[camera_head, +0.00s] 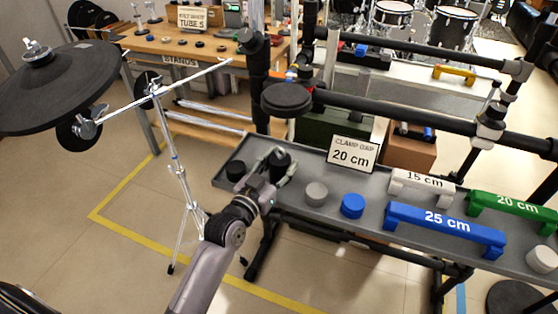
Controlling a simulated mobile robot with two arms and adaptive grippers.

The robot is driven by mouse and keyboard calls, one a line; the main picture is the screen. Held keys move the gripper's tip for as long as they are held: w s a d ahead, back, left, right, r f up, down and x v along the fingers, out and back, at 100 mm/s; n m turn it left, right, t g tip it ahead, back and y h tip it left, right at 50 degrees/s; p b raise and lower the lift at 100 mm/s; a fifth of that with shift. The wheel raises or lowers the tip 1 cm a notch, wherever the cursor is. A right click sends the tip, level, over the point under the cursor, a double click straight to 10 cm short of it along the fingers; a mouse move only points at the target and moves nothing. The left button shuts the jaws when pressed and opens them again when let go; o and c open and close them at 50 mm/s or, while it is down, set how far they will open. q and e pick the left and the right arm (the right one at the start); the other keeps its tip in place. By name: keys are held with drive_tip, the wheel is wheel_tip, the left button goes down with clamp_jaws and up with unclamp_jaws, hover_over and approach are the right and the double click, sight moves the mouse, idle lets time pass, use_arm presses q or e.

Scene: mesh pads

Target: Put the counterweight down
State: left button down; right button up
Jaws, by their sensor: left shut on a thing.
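My left gripper (274,166) reaches in from the bottom, at the left part of the grey tray (330,222). It is shut on a dark cylinder (281,158), which appears to be the counterweight. The fingers partly hide it, and I cannot tell whether its underside touches the tray. Another black cylinder (236,170) stands on the tray just left of the gripper. My right gripper is not in view.
A grey cylinder (316,194), a blue cylinder (352,206) and a white one (543,258) stand on the tray. The blue 25 cm bar (445,228), white 15 cm bar (422,184) and green 20 cm bar (515,206) lie right. A "CLAMP GAP 20 cm" sign (352,153) stands behind.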

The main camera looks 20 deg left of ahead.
use_arm(q)
drive_tip(key=shift+r, duration=0.15)
drive_tip(key=c, duration=0.9)
unclamp_jaws()
drive_tip(key=shift+f, duration=0.25)
drive_tip(key=shift+o, duration=0.2)
drive_tip(key=shift+s, duration=0.1)
